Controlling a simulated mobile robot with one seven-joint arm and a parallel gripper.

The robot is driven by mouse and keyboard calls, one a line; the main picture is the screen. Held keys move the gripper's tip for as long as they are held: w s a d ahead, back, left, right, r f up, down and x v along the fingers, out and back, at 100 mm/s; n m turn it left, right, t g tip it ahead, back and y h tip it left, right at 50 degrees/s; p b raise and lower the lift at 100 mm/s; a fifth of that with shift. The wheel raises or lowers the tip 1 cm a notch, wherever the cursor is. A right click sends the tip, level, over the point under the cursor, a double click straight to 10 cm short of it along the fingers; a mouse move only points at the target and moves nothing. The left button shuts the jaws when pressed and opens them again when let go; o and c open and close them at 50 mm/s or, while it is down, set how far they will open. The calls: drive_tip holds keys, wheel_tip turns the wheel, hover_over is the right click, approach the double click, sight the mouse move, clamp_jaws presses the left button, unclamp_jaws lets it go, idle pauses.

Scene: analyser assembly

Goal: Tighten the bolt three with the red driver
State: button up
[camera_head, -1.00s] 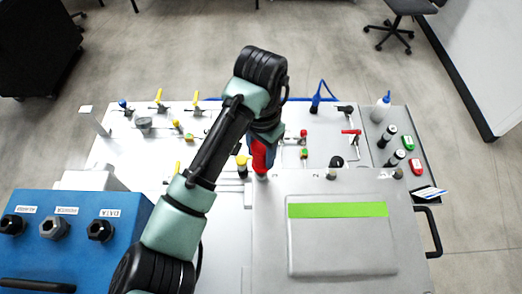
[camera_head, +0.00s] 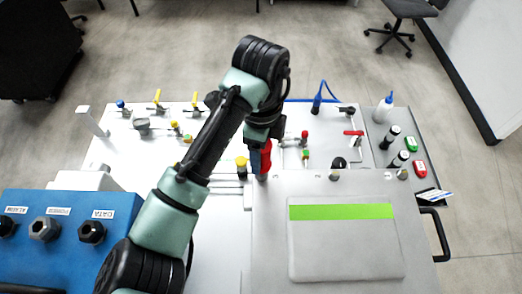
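My gripper (camera_head: 257,145) points down near the far left corner of the grey box and is largely hidden behind my own wrist. The red driver (camera_head: 265,158) is upright in it, and the gripper appears shut on it. The driver's lower end is at the box's far edge; whether it touches a bolt cannot be told. Small bolt-like parts stand along that far edge, one near the middle (camera_head: 334,176) and one at the right (camera_head: 403,174). Which of them is bolt three cannot be read.
The grey box (camera_head: 420,260) with a green-striped lid (camera_head: 345,245) fills the near right. A blue panel (camera_head: 60,260) with black knobs stands near left. Yellow, red and blue valves, a white bottle (camera_head: 383,108) and green and red pieces (camera_head: 411,144) crowd the table beyond.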

idle(0.8)
clamp_jaws()
idle(1.4)
drive_tip(key=shift+r+p, duration=2.7)
drive_tip(key=shift+r, duration=0.3)
